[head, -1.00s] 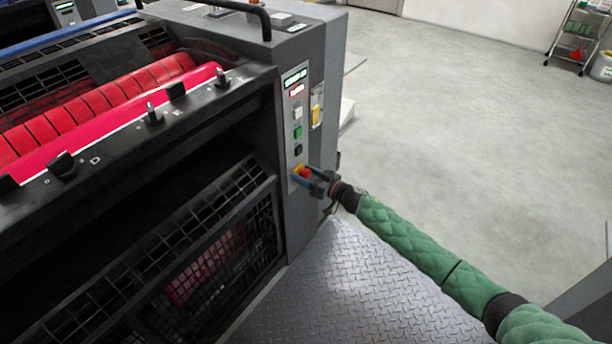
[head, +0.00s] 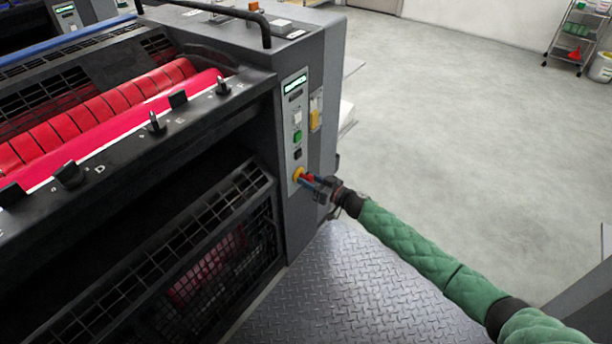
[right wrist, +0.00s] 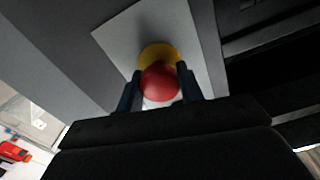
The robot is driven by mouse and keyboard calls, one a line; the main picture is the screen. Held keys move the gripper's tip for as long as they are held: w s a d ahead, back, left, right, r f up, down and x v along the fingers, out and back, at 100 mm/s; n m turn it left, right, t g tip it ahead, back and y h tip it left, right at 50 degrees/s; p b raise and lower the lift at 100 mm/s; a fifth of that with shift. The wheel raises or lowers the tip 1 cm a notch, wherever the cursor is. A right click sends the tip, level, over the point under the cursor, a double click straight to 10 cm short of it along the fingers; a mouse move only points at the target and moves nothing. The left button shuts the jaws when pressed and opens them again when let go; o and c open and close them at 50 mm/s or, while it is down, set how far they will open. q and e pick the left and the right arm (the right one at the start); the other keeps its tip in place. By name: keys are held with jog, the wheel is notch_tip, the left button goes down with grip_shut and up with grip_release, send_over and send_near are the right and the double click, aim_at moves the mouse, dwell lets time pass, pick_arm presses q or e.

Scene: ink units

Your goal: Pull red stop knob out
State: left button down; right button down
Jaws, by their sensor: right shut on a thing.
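The red stop knob (head: 308,178) sits in front of its yellow collar (head: 298,174), low on the light control panel at the machine's corner. In the right wrist view the round red knob (right wrist: 160,82) lies between the two dark fingers, with the yellow collar (right wrist: 157,52) behind it. My right gripper (head: 313,181) is shut on the knob, reaching in from the right. In the head view its fingers partly hide the knob. My left gripper is not in view.
Above the knob the control panel (head: 295,112) carries a lit green display, a white button, a green button (head: 297,135) and a dark one. The ink unit with red rollers (head: 110,115) fills the left. A metal tread plate (head: 345,285) lies below. The floor at right is open.

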jog(key=shift+f, duration=0.15)
jog(key=c, duration=1)
grip_release()
jog(key=shift+d, duration=0.2)
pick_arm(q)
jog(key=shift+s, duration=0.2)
pick_arm(e)
jog(key=shift+o, duration=0.5)
jog(key=shift+s, duration=0.1)
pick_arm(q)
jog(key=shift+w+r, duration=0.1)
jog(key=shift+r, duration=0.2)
pick_arm(e)
jog(key=v, duration=0.7)
jog(key=shift+s+d, duration=0.25)
jog(key=shift+d, duration=0.05)
